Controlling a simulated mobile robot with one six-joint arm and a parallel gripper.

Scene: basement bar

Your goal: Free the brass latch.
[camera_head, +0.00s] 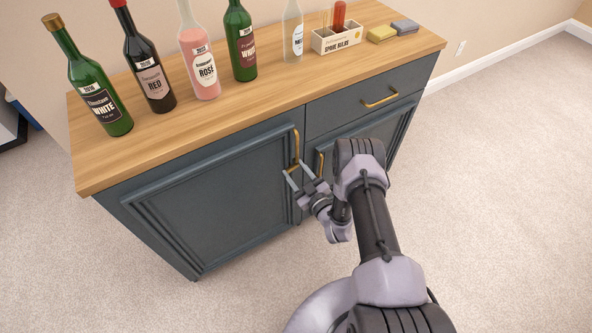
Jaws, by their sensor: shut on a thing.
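A dark blue-grey cabinet (215,200) with a wooden top has brass-coloured fittings. An upright brass handle (297,143) is on the left door near its right edge. Its lower end lies between the fingertips of my gripper (294,168), which is shut on it. A second upright brass handle (321,160) on the right door is partly hidden behind my arm. I see no separate latch that I can tell apart from these handles. The left door looks closed.
A brass drawer pull (380,98) is at upper right. Several bottles, including a rosé bottle (199,55), stand on the wooden top (270,88). A white caddy (337,38) and two sponges, yellow (381,34) and grey (405,27), are there too. Carpet (500,220) is clear at right.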

